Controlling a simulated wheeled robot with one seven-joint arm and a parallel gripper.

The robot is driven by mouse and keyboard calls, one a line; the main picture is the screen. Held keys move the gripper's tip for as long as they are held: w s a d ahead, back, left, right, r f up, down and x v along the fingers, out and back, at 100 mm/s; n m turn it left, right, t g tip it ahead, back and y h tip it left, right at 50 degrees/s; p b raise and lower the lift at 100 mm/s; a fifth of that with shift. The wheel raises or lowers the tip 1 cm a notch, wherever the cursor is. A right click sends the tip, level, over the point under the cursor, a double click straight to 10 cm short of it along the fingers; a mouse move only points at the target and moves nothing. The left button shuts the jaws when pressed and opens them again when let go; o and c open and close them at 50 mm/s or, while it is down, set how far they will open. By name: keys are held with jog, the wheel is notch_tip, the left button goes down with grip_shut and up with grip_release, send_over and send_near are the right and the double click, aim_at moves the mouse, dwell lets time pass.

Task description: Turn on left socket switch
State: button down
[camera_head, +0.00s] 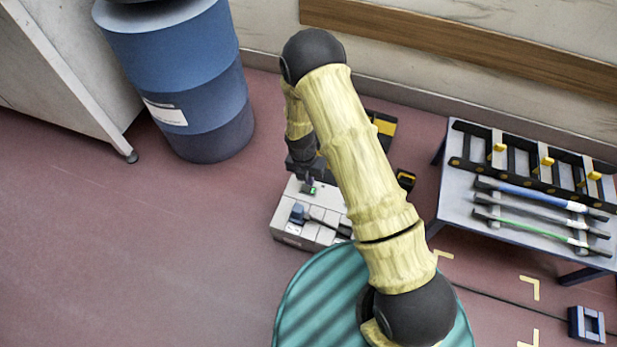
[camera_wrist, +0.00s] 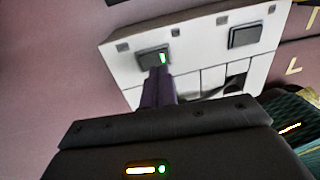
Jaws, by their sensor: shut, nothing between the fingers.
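A white socket box (camera_head: 292,232) stands on the floor in the head view, partly hidden by my arm. In the wrist view the box (camera_wrist: 203,48) shows two dark switches on its face. The left switch (camera_wrist: 150,57) has a lit green mark at its right side. The right switch (camera_wrist: 245,36) is dark grey with no light visible. My gripper (camera_wrist: 158,72) is shut and empty, its fingertips overlapping the lower edge of the left switch; I cannot tell whether they touch it. In the head view my gripper (camera_head: 308,184) is at the box's far end, beside a small green spot.
A blue drum (camera_head: 190,85) stands at the upper left near a grey cabinet (camera_head: 60,75). A table (camera_head: 452,195) with racks and several rods is at the right. A blue square frame (camera_head: 587,324) lies at the lower right. The floor at left is clear.

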aim_at(313, 190)
notch_tip(313, 190, up, 11)
jog(key=d+p, duration=0.1)
jog(key=p, duration=0.5)
jog(key=shift+s+d, duration=0.15)
jog(key=shift+s, duration=0.2)
jog(key=shift+f, duration=0.1)
jog(key=shift+w, duration=0.1)
